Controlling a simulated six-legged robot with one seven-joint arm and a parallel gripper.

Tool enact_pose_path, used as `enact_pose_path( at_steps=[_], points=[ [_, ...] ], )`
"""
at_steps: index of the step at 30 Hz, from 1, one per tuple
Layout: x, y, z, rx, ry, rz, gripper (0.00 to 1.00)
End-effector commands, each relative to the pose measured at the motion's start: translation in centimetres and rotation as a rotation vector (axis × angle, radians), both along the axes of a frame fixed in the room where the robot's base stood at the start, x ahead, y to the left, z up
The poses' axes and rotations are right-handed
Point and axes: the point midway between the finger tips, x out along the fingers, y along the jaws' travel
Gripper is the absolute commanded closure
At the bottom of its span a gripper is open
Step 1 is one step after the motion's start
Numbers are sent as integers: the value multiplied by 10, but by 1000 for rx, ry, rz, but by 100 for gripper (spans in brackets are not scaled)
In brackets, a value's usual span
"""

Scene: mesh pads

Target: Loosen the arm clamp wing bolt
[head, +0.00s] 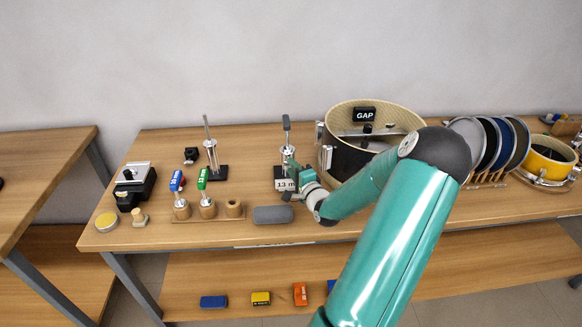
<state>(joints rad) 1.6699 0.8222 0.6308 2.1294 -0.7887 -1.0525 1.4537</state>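My teal arm reaches in from the lower right. My gripper (287,180) is at the post clamp stand (287,145) in the middle of the table, in front of its lower part and overlapping it. A white label reading "13 m…" is partly covered by the gripper. A second, similar stand (211,148) with a tilted rod and a black base is to the left. The wing bolt is too small or too hidden to make out. I cannot tell whether the fingers are open, shut or touching anything.
A large drum shell (338,160) with a "GAP" display (364,115) stands right of the gripper. Round pads (487,140) stand in a rack farther right, beside a yellow drum (546,163). A grey block (272,214) and a wooden tool holder (208,211) lie in front.

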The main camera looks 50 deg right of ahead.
Motion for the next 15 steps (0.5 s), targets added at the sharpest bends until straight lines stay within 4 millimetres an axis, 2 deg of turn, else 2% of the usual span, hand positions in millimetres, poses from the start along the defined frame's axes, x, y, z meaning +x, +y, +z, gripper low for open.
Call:
enact_pose_path(
  at_steps=[4, 13, 15],
  points=[
    [12, -6, 0, 0, 0, 0, 71],
    [14, -7, 0, 0, 1, -1, 71],
    [14, -7, 0, -1, 0, -1, 83]
  ],
)
